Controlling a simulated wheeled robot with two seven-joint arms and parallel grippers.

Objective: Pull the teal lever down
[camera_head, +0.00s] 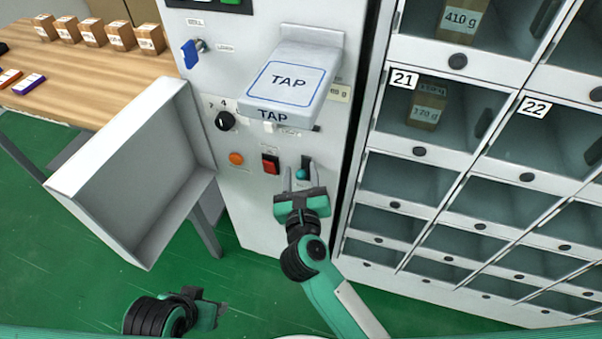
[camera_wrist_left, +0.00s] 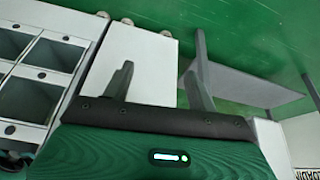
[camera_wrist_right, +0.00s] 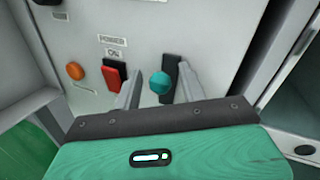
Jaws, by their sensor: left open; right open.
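The teal lever's round knob (camera_head: 302,173) sits in a dark vertical slot on the lower front of the grey machine (camera_head: 262,210). In the right wrist view the knob (camera_wrist_right: 160,82) shows between my right gripper's two fingers, with the dark slot (camera_wrist_right: 172,72) just right of it. My right gripper (camera_head: 299,180) is open, its fingers on either side of the knob; whether they touch it I cannot tell. My left gripper (camera_head: 213,302) is open and empty, low over the green floor. Its spread fingers also show in the left wrist view (camera_wrist_left: 156,85).
A red rocker switch (camera_head: 270,163) and an orange button (camera_head: 236,158) are left of the lever. A TAP reader (camera_head: 290,82) juts out above. An open tray (camera_head: 140,170) sticks out left. Lockers (camera_head: 440,160) stand right. A wooden table (camera_head: 90,80) holds several boxes.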

